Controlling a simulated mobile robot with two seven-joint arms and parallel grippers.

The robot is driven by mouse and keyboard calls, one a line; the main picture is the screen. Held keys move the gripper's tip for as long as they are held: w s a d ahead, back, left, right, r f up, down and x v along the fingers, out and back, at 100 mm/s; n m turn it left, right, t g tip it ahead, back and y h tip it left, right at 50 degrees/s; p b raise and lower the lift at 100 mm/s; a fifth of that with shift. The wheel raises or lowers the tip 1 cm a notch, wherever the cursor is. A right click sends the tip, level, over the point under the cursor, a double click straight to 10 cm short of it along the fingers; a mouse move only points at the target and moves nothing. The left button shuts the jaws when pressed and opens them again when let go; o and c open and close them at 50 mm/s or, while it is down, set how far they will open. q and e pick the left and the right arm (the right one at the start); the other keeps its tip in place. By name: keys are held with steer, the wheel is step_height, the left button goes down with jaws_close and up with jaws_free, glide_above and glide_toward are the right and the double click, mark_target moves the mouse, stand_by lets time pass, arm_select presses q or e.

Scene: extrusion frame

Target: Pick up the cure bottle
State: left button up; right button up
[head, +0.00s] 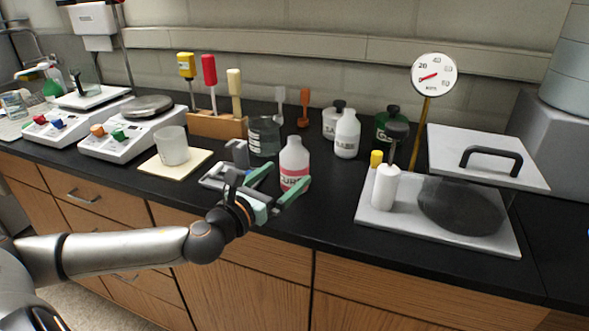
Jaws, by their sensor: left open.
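The cure bottle (294,160) is a white bottle with a pink label, partly readable as "CURE". It stands upright on the black counter near its front edge. My left gripper (284,183) is open in front of the bottle's lower part, with green fingers. One finger reaches to the bottle's left and the other crosses in front of its lower right. The lower label is partly hidden by the gripper, and I cannot tell whether the fingers touch the bottle. My right gripper is not in view.
A glass jar (264,137) stands close behind the bottle on the left. A white cup (172,146) sits on a pale board further left. Another white bottle (347,134) stands behind right. A grey plate device (437,216) is at right. Counter between is clear.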

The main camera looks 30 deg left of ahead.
mark_target(295, 166)
arm_select(q)
steer(key=shift+w+a+f+p, duration=0.1)
steer(key=shift+w+p, duration=0.1)
steer(key=shift+w, duration=1.1)
steer(key=shift+w+a+p, duration=0.1)
steer(key=shift+w+p, duration=0.05)
steer(key=shift+w, duration=1.1)
steer(key=c, duration=1.4)
